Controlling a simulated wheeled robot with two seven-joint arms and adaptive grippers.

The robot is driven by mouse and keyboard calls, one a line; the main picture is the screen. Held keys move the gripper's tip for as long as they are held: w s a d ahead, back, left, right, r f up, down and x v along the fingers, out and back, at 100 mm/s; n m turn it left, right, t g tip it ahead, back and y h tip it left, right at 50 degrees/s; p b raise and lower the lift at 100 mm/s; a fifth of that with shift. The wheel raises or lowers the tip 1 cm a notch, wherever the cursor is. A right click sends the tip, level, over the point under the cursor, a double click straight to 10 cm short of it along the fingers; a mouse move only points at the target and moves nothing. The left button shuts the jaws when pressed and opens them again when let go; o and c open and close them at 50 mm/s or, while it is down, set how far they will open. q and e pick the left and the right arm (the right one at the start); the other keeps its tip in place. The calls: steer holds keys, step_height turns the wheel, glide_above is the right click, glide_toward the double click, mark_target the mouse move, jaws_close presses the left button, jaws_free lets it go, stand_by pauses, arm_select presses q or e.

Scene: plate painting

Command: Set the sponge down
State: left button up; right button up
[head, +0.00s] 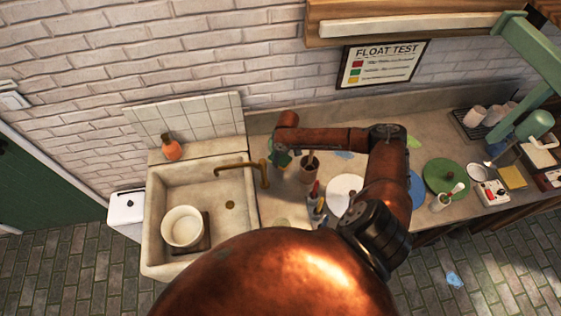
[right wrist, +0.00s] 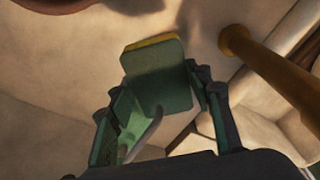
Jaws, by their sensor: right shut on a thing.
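The sponge (right wrist: 158,80) is a green block with a yellow edge, seen in the right wrist view. My right gripper (right wrist: 160,95) is shut on it, with a green finger on either side. The sponge is over pale stone beside the brass tap (right wrist: 270,65); I cannot tell how high it is. In the head view my right gripper (head: 282,158) is small and dark green, just right of the tap and the sink's (head: 158,225) right edge. The sponge cannot be made out there. My left gripper is not in view.
A pale bowl (head: 182,227) stands in the sink. An orange bottle (head: 171,148) is on its back ledge. A brown pot (head: 309,170) with tools, a white plate (head: 345,192) and a green disc (head: 445,177) are on the counter. My right arm covers part of the counter.

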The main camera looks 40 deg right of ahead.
mark_target(281, 162)
step_height(281, 162, down, 4)
steer(key=shift+r, duration=0.2)
steer(key=shift+w+d+f+p, duration=0.15)
steer(key=shift+w+f+p, duration=0.1)
steer(key=shift+f+p, duration=0.2)
steer(key=shift+f, duration=0.2)
steer(key=o, duration=0.7)
steer(key=shift+r, duration=0.2)
steer(key=r, duration=0.4)
steer(key=s+r, duration=0.1)
steer(key=r, duration=0.3)
steer(key=r+b, duration=0.1)
steer(key=r, duration=0.3)
steer(key=shift+s+d, duration=0.15)
steer(key=shift+s, duration=0.1)
